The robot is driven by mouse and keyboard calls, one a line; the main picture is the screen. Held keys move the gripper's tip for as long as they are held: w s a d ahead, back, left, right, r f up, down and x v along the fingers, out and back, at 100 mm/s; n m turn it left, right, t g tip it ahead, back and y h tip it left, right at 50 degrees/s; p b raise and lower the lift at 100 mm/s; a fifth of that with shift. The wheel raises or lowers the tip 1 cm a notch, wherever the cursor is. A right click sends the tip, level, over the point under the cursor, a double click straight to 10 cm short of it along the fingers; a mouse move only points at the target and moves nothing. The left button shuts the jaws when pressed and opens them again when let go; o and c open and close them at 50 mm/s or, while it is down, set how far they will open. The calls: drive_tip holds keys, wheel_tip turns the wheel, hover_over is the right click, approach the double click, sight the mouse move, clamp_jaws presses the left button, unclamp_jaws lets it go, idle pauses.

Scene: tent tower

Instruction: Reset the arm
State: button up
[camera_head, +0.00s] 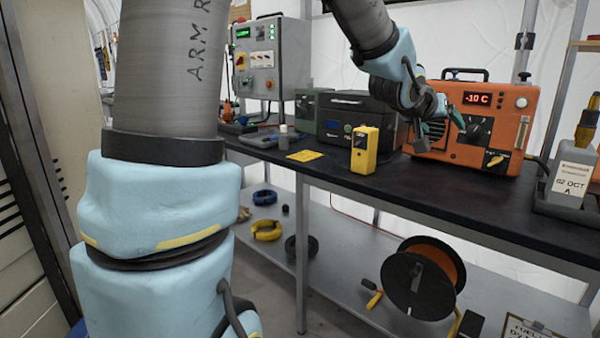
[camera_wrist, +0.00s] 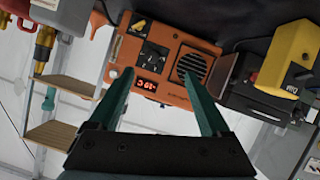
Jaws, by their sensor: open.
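My gripper (camera_head: 434,127) is above the bench at the right in the head view, in front of the orange heater-like box (camera_head: 508,110), whose display reads -10 C. In the wrist view my gripper (camera_wrist: 160,98) shows two green fingers spread wide apart with nothing between them. The orange box also shows upside down in the wrist view (camera_wrist: 178,62), beyond the fingers. My arm comes down from the top of the head view and is bent.
A yellow device (camera_head: 364,150) stands on the black bench (camera_head: 400,181), left of my gripper. A dark case (camera_head: 350,112) is behind it. A grey control box (camera_head: 268,58) is at the left, a labelled bottle (camera_head: 571,175) at the right. A cable reel (camera_head: 420,285) is on the lower shelf.

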drive_tip(key=a+f+n+g+y, duration=0.1)
drive_tip(key=a+f+y, duration=0.2)
drive_tip(key=a+f, duration=0.6)
drive_tip(key=a+f+n+g+y, duration=0.15)
drive_tip(key=a+f+y, duration=0.3)
drive_tip(key=a, duration=0.85)
drive_tip(key=s+a+f+n+g+y, duration=0.1)
drive_tip(key=s+a+f+g, duration=0.1)
drive_tip(key=s+a+f, duration=0.35)
drive_tip(key=s+a+f+n+g+y, duration=0.1)
drive_tip(key=s+a+f+n+g, duration=0.15)
drive_tip(key=s+a, duration=0.55)
wheel_tip(320, 180, up, 12)
drive_tip(key=a+p, duration=0.1)
drive_tip(key=p, duration=1.1)
drive_tip(key=shift+w+a+r+m+p, duration=0.2)
drive_tip(key=shift+w+r+m+p, duration=0.1)
drive_tip(key=shift+m+p, duration=0.1)
drive_tip(key=shift+c, duration=0.2)
